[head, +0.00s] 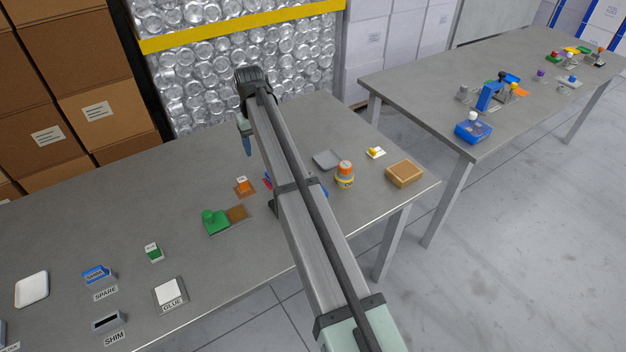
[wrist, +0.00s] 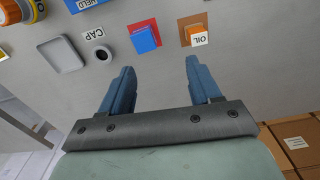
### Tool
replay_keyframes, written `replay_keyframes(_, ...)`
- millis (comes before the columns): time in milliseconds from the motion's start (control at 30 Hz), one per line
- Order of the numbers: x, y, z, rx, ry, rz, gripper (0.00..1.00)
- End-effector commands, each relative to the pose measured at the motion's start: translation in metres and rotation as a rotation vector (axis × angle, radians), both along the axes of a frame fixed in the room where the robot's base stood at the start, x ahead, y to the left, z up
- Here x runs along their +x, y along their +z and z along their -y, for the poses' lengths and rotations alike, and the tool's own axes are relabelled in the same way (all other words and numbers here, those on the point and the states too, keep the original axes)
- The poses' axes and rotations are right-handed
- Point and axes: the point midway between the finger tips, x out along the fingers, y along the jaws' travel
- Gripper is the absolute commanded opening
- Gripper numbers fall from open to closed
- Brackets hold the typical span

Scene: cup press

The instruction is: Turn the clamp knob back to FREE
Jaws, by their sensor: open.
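I cannot make out a knob marked FREE in either view. A blue press-like frame (head: 489,95) with a dark round top stands on the far table, too small to read. My gripper (head: 246,150) hangs over the back of the near table. In the wrist view its blue fingers (wrist: 159,65) are spread with nothing between them. My arm hides part of the table's middle.
The OIL block (wrist: 199,37) on its orange-brown square and a blue block (wrist: 145,39) on red lie beyond the fingertips. A grey tray (head: 327,159), an orange-topped jar (head: 345,176) and a brown box (head: 404,174) stand right of my arm. The near table's back left is clear.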

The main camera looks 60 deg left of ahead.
Motion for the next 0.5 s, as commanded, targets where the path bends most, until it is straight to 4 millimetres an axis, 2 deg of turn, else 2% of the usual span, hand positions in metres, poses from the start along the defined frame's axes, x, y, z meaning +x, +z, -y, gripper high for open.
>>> replay_keyframes(33,0.018,0.004,0.007,0.004,-0.021,0.001,0.63)
replay_keyframes(200,0.061,0.013,0.031,0.017,-0.073,0.004,0.63)
replay_keyframes(400,0.102,0.025,0.064,0.027,-0.145,0.007,0.63)
replay_keyframes(500,0.113,0.028,0.078,0.028,-0.245,0.005,0.63)
